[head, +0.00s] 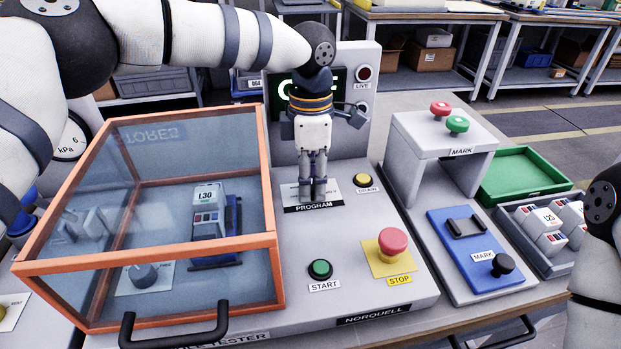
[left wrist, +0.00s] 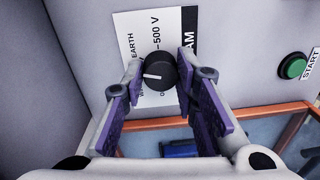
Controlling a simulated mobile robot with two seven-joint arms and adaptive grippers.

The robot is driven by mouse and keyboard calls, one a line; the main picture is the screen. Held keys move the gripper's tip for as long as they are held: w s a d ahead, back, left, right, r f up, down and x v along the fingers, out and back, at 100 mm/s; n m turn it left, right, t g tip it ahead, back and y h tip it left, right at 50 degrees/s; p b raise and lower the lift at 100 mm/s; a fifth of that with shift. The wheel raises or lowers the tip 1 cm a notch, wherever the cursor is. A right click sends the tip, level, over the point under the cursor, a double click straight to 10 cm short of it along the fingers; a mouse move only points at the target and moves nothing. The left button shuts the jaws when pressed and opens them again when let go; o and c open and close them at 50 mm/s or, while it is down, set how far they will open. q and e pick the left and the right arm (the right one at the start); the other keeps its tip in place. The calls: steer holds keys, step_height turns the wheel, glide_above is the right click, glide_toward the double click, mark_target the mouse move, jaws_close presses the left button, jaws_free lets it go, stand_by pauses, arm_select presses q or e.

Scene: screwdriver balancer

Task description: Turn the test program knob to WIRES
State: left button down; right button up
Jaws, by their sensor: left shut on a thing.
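The test program knob (left wrist: 161,70) is black and round with a white pointer line, on a white label plate (left wrist: 127,28). My left gripper (left wrist: 160,66) has its purple-padded fingers on both sides of the knob, shut on it. In the left wrist view the pointer line aims left, towards lettering starting with W; most of that word is hidden, and I cannot tell exact alignment. EARTH and 500 V also show. In the head view my left gripper (head: 313,190) points down above the PROGRAM label (head: 314,206) and hides the knob. My right gripper is out of view.
The orange-framed clear cover (head: 150,250) is closed left of my gripper, with the L30 unit (head: 207,215) inside. The yellow DRAIN button (head: 362,181), green START button (head: 320,269) and red STOP button (head: 393,241) sit nearby. A display panel stands behind.

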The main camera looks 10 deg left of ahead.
arm_select(q)
steer(key=n, duration=0.4)
steer(key=shift+n, duration=0.3)
steer(key=n, duration=0.4)
steer(key=shift+n, duration=0.3)
steer(key=c, duration=1.3)
jaws_free()
steer(key=r, duration=1.2)
steer(key=shift+w+a, duration=0.1)
steer(key=shift+a, duration=0.15)
